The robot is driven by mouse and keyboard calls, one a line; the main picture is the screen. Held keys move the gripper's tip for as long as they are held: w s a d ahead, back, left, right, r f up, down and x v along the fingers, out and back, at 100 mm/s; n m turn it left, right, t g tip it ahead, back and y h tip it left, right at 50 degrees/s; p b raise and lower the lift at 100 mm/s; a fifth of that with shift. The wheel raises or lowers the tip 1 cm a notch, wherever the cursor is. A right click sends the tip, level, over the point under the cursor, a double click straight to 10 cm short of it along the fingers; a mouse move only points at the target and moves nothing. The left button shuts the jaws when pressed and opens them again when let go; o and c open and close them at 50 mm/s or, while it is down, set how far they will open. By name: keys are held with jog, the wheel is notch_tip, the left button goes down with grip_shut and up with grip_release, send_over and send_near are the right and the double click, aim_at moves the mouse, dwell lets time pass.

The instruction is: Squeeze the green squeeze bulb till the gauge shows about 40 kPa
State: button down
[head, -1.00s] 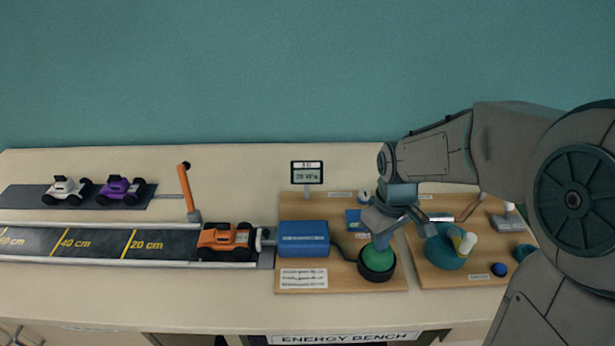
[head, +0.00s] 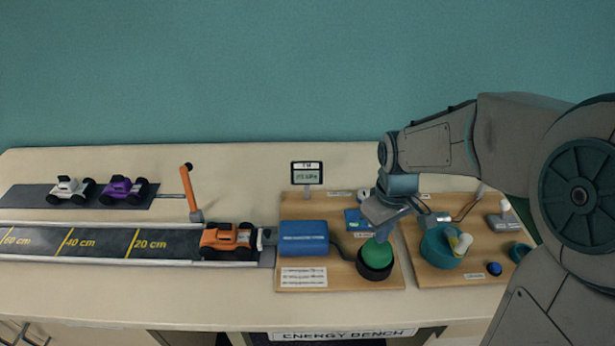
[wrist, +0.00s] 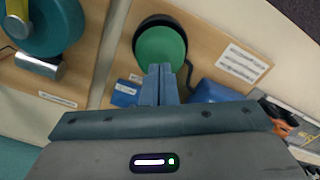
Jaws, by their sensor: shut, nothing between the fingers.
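The green squeeze bulb (head: 377,252) sits in a black round base on the wooden board, and it also shows in the wrist view (wrist: 160,50). My gripper (head: 382,236) is shut and empty, with its fingertips at the bulb's top edge. In the wrist view the closed fingers (wrist: 160,70) overlap the near edge of the bulb; I cannot tell whether they touch it. The gauge (head: 307,173) stands behind the blue box; its number is blurred and too small to read surely.
The blue box (head: 303,239) is left of the bulb, joined by a dark hose. An orange car (head: 228,238) stands at the end of the marked track (head: 105,243). A teal round part (head: 437,248) is on the right board. White and purple cars stand at the back left.

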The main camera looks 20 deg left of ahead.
jog(key=shift+f, duration=0.1)
dwell(0.3)
jog(key=shift+f+b, duration=1.2)
jog(key=shift+f, duration=0.3)
jog(key=shift+r+p, duration=1.25)
jog(key=shift+r, duration=0.35)
jog(key=shift+f, duration=0.15)
jog(key=shift+f+b, duration=1.35)
jog(key=shift+f, duration=0.2)
jog(key=shift+r, duration=0.2)
jog(key=shift+r+p, duration=1.35)
jog(key=shift+r, duration=0.15)
